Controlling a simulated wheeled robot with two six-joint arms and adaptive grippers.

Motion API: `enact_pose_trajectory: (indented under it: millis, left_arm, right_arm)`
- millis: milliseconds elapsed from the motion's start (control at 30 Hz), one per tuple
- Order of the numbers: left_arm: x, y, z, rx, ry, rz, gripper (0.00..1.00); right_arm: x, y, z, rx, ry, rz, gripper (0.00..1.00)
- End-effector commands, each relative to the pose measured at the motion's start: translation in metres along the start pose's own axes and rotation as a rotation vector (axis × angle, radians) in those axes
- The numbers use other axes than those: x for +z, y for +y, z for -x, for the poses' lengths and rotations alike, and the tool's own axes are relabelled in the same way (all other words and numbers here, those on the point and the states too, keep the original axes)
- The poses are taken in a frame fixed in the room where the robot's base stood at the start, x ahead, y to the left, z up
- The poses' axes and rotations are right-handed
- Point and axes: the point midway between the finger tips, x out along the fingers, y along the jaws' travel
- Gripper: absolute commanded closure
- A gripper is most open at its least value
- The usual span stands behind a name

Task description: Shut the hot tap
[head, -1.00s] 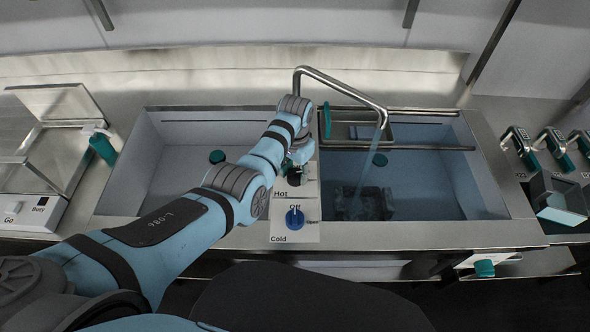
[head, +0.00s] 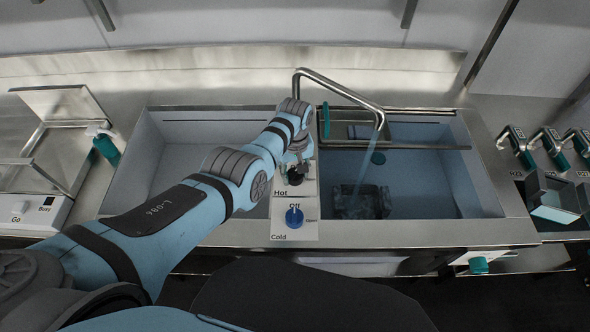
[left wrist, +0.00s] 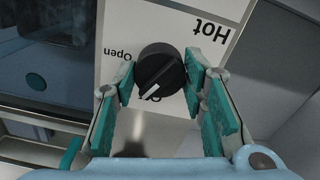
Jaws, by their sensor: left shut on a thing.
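The hot tap is a black round knob (left wrist: 160,70) with a white mark, on a white plate labelled Hot (left wrist: 208,32). In the left wrist view the mark points to the lower left, close to the partly covered Off label. My left gripper (left wrist: 162,76) has its teal pads on either side of the knob and is shut on it. In the head view the knob (head: 295,179) shows just below my left gripper (head: 297,162). Water (head: 364,165) runs from the steel spout (head: 345,82) into the right basin. My right gripper is not in view.
The blue cold knob (head: 294,217) sits in front of the hot one. The right basin (head: 440,185) holds water and a dark block (head: 362,203); the left basin (head: 170,170) looks empty.

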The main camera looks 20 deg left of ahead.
Motion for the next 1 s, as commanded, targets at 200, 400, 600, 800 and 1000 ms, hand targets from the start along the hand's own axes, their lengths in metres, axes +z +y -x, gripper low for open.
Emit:
enact_pose_trajectory:
  millis: [200,400,600,800,1000]
  left_arm:
    - [-0.0019,-0.0004,0.0011,0.001,0.005,0.197,0.89]
    - [-0.0022,-0.0005,0.0011,0.001,0.006,0.354,0.89]
    - [-0.0021,-0.0008,0.0008,0.001,0.006,0.464,0.89]
    - [-0.0021,-0.0011,0.0007,0.0,0.006,0.522,0.89]
    - [-0.0022,-0.0012,0.0007,0.0,0.006,0.539,0.89]
  right_arm:
    - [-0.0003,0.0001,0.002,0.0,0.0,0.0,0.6]
    - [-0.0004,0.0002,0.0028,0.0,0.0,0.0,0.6]
    - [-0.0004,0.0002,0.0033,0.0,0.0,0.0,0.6]
    - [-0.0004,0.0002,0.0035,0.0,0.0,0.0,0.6]
    - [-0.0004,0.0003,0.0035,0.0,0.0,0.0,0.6]
